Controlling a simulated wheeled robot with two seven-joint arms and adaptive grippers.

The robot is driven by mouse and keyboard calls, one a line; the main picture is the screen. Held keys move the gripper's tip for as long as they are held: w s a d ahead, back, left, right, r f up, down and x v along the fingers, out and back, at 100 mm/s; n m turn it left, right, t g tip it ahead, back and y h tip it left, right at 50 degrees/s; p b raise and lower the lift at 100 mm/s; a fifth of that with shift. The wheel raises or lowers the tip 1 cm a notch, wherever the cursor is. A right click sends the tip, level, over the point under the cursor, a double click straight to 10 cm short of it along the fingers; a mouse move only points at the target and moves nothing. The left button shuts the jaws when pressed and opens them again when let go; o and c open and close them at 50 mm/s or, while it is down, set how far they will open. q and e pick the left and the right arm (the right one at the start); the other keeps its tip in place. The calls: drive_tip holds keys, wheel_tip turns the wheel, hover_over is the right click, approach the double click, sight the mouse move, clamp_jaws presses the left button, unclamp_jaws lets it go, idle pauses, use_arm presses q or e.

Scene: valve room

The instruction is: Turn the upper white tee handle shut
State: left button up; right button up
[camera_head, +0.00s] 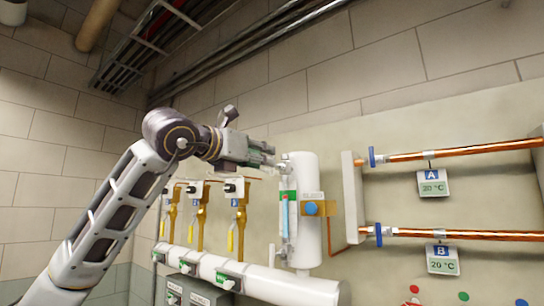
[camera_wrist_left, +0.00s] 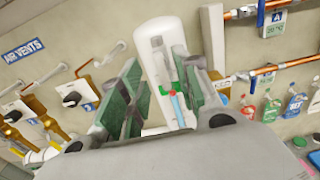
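The upper white tee handle (camera_head: 284,157) appears as a small pale fitting at the top of the sight gauge, on the left side of an upright white cylinder (camera_head: 308,230). My left gripper (camera_head: 266,155) reaches in from the left, its fingertips close to this fitting. In the left wrist view, the gripper (camera_wrist_left: 160,62) is open, with a clear gap between its fingers. The white cylinder (camera_wrist_left: 154,28) and a small white fitting (camera_wrist_left: 157,43) show beyond that gap. Contact with the handle cannot be told. My right gripper is not in view.
A gauge with a blue column (camera_head: 285,215) runs down the cylinder. Brass vents with yellow levers (camera_head: 241,235) stand left, above a white horizontal pipe (camera_head: 270,283). Copper pipes (camera_head: 460,152) with tags A and B lie right. Dark trays and pipes hang overhead.

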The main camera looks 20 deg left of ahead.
use_arm(q)
drive_tip(key=shift+p+x, duration=0.8)
drive_tip(key=shift+x, duration=1.85)
clamp_jaws()
